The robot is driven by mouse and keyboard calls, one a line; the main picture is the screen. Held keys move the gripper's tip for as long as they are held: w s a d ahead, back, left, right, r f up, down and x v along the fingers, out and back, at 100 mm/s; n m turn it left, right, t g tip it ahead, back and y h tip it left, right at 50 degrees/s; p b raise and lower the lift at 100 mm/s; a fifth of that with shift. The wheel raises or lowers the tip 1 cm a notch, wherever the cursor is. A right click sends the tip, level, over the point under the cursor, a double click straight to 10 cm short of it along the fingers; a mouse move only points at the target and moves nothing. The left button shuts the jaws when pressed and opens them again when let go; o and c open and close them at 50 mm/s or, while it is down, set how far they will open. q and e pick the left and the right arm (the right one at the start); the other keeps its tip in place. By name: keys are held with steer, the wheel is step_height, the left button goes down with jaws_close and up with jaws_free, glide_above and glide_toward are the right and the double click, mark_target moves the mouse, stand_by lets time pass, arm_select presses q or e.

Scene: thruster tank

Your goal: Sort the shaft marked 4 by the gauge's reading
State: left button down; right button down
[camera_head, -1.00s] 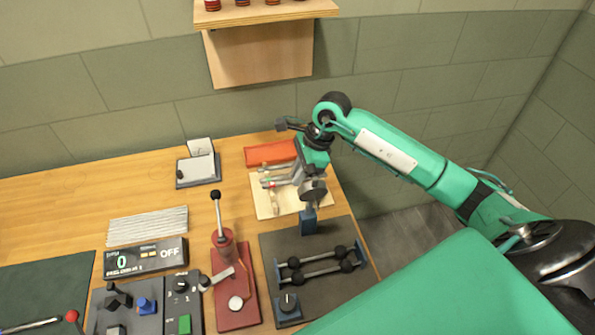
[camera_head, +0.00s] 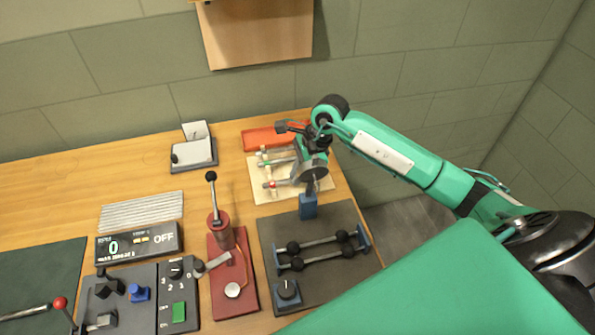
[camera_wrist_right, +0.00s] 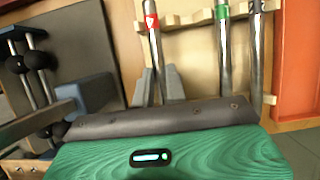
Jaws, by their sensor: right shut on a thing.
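Several metal shafts lie on a pale wooden rack (camera_head: 263,195). In the right wrist view one shaft has a red band with a white mark (camera_wrist_right: 152,30), another a green band (camera_wrist_right: 222,35), and a third a dark band (camera_wrist_right: 256,8). I cannot read the number 4 on any of them. My right gripper (camera_head: 296,181) is down at the rack. Its grey fingertips (camera_wrist_right: 158,90) are shut on the red-banded shaft, which appears still at the rack. The gauge display (camera_head: 138,243) reads 0 and OFF. My left gripper is out of view.
A dark mat with a roller stand (camera_head: 322,248) and blue block (camera_head: 308,206) lies in front of the rack. A red lever press (camera_head: 230,275) stands left of it. An orange-red tray (camera_head: 272,138) is behind the rack. A grey control panel (camera_head: 178,300) is at lower left.

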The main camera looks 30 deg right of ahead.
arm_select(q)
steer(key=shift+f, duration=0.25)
arm_select(e)
steer(key=shift+f, duration=0.25)
steer(key=c, duration=1.3)
jaws_free()
steer(key=shift+c, duration=0.2)
